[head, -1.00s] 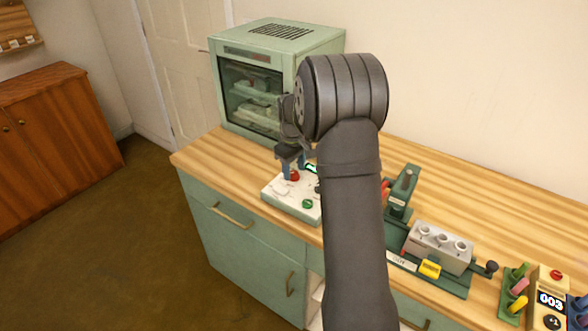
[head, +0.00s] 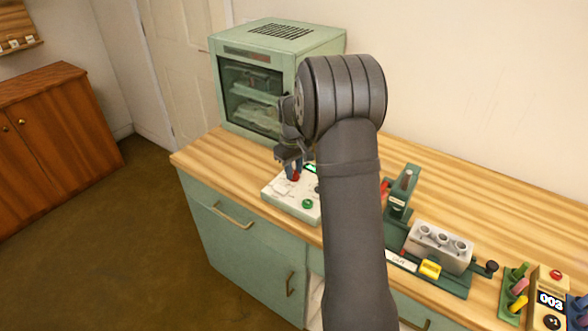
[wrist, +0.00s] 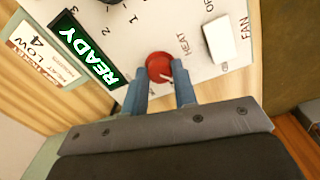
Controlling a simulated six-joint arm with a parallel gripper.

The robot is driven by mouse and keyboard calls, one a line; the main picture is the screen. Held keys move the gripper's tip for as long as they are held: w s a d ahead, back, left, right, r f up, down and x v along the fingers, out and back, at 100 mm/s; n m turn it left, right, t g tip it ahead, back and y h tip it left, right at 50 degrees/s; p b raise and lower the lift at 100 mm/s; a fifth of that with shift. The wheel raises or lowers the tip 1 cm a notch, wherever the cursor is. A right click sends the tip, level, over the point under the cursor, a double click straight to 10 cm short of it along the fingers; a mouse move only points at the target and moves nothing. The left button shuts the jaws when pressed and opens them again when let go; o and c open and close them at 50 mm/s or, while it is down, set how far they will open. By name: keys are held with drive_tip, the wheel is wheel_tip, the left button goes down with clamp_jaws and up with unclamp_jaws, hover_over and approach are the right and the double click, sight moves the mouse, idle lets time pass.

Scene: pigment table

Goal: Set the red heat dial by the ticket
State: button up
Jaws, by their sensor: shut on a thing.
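The red heat dial (wrist: 158,67) is on the white control panel (wrist: 190,20), with numbers 1, 2 and 3 and the words HEAT and OFF printed near it. A small pale mark shows on its lower-right edge. My gripper (wrist: 161,77) has one blue finger on each side of the dial and is shut on it. In the head view the dial (head: 295,177) shows below my gripper (head: 294,171). The ticket (wrist: 42,50) lies at the left of the wrist view, with LOW and 4 legible. The dial's exact setting is hard to read.
A lit READY display (wrist: 88,50) sits between ticket and dial; a white FAN switch (wrist: 220,39) is to the right. A green oven (head: 270,80) stands behind the panel. A green fixture with a metal block (head: 440,247) stands right of my arm.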

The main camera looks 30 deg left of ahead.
drive_tip(key=m, duration=0.3)
drive_tip(key=shift+m, duration=0.4)
drive_tip(key=m, duration=0.4)
drive_tip(key=shift+a, duration=0.1)
drive_tip(key=shift+r, duration=0.1)
drive_tip(key=o, duration=1)
wheel_tip(320, 180, up, 17)
drive_tip(key=shift+s+a+r, duration=0.15)
drive_tip(key=shift+s+a, duration=0.05)
drive_tip(key=shift+a, duration=0.05)
idle(0.4)
drive_tip(key=f, duration=1.7)
drive_tip(key=shift+w+d+f, duration=0.2)
drive_tip(key=shift+d+f, duration=0.05)
drive_tip(key=shift+d, duration=0.05)
